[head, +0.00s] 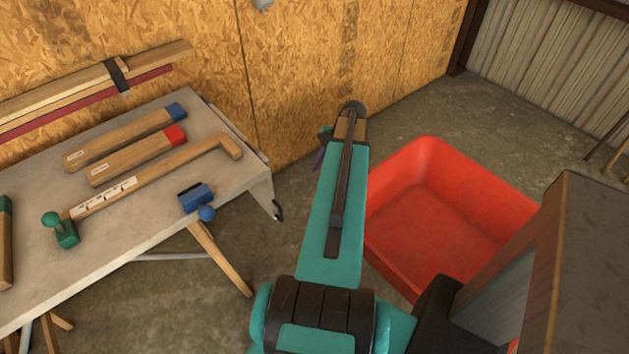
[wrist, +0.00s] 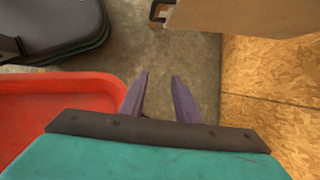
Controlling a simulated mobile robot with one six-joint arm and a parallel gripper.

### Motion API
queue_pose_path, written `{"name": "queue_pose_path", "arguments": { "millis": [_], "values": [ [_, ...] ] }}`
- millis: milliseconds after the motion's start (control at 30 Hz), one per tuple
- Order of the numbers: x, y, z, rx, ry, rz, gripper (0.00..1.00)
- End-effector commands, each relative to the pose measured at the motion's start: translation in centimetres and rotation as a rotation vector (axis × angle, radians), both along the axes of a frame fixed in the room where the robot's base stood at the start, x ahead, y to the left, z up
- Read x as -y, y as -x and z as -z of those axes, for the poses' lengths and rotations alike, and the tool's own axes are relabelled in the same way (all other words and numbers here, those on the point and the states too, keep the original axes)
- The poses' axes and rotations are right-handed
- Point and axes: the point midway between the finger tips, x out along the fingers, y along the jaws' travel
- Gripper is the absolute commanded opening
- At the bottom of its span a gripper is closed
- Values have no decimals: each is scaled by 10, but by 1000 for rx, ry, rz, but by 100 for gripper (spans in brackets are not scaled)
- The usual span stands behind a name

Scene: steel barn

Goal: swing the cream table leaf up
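The cream table leaf (wrist: 240,14) shows at the top of the wrist view as a pale panel with a dark handle (wrist: 160,12) at its left end. In the head view the leaf (head: 262,192) hangs down at the right end of the worktable, seen nearly edge-on, with the dark handle (head: 278,210) at its lower corner. My gripper (wrist: 161,77) has two purple fingers, apart and empty, pointing toward the leaf but not touching it. In the head view my arm hides most of the gripper.
The worktable (head: 130,225) holds wooden-handled tools, a green-ended stick and a blue clamp (head: 196,197). A red tub (head: 440,215) stands on the floor right of my arm. A chipboard wall (head: 300,70) rises behind. Concrete floor is bare between table and tub.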

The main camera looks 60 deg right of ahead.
Motion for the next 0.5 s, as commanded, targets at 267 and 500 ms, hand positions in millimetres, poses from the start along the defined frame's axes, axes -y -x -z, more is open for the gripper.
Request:
{"name": "queue_pose_path", "arguments": {
  "millis": [267,500],
  "values": [
    [10,10,-30,0,1,1,29],
    [18,18,-56,1,0,1,29]
  ]
}}
